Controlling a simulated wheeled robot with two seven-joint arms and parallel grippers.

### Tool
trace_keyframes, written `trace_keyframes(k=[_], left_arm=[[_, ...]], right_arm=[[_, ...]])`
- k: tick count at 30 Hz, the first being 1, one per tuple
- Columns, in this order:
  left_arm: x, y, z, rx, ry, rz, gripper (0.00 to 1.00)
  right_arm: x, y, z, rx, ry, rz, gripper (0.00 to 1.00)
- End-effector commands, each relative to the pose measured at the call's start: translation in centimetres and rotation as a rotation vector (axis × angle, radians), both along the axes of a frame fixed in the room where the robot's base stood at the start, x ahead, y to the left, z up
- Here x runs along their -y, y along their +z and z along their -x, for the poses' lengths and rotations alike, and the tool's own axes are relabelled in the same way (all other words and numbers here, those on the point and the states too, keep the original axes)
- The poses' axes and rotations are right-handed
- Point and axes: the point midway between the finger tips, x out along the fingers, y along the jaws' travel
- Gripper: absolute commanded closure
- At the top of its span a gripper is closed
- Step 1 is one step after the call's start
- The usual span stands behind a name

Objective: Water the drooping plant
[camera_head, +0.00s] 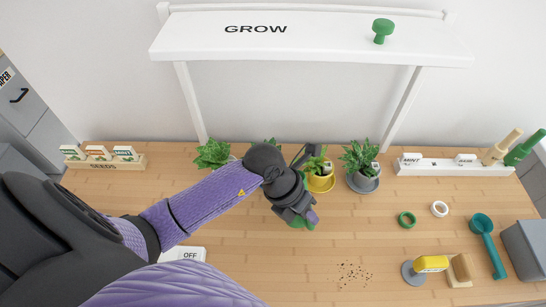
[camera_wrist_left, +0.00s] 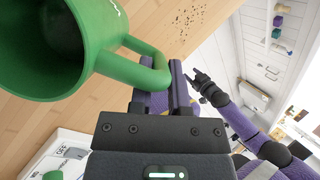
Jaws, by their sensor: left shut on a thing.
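My left gripper (camera_head: 306,211) is shut on the handle of a green mug-shaped can (camera_head: 291,216), over the middle of the desk. In the left wrist view the can (camera_wrist_left: 110,68) shows its open mouth and looped handle between the fingers; I cannot tell whether it holds water. A plant in a yellow pot (camera_head: 320,182) with some yellowish leaves stands just behind and right of the gripper, partly hidden by it. A bushy plant (camera_head: 358,156) in a grey pot stands right of it. Another plant (camera_head: 212,154) is partly behind my left arm. My right gripper (camera_wrist_left: 205,88) shows small in the left wrist view.
The GROW shelf (camera_head: 320,38) spans above the plants, its legs reaching the desk. A seed rack (camera_head: 105,162) stands left, a white label rail (camera_head: 455,169) right. Crumbs (camera_head: 352,273) dot the front.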

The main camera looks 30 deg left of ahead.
Motion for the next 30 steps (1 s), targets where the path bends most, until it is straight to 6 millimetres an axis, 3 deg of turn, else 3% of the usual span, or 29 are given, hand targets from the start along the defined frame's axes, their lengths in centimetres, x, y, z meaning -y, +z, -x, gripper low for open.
trace_keyframes(k=[8,13,17,20,21,25,30], left_arm=[[0.1,0.1,0.0,0.007,-0.001,-0.007,1.00],[1.3,-0.2,0.8,0.073,-0.010,-0.096,1.00],[2.3,-3.1,1.5,0.148,-0.015,-0.213,1.00],[2.8,-3.9,1.8,0.215,-0.024,-0.316,1.00],[2.9,-4.4,1.4,0.231,-0.033,-0.326,1.00],[3.0,-4.8,1.4,0.246,-0.044,-0.362,1.00],[2.6,-5.0,1.7,0.250,-0.043,-0.397,1.00]], right_arm=[[0.0,0.2,0.0,0.001,0.001,0.000,0.41],[0.0,1.4,-0.2,0.004,0.003,0.000,0.41],[0.0,0.2,0.0,0.000,0.001,0.000,0.41],[0.0,0.0,0.0,0.000,0.000,0.000,0.41],[-0.1,-1.5,0.1,-0.004,-0.002,-0.001,0.41],[-0.1,-3.5,0.4,-0.010,-0.005,-0.003,0.41],[-0.2,-4.6,0.4,-0.010,0.000,-0.005,0.41]])
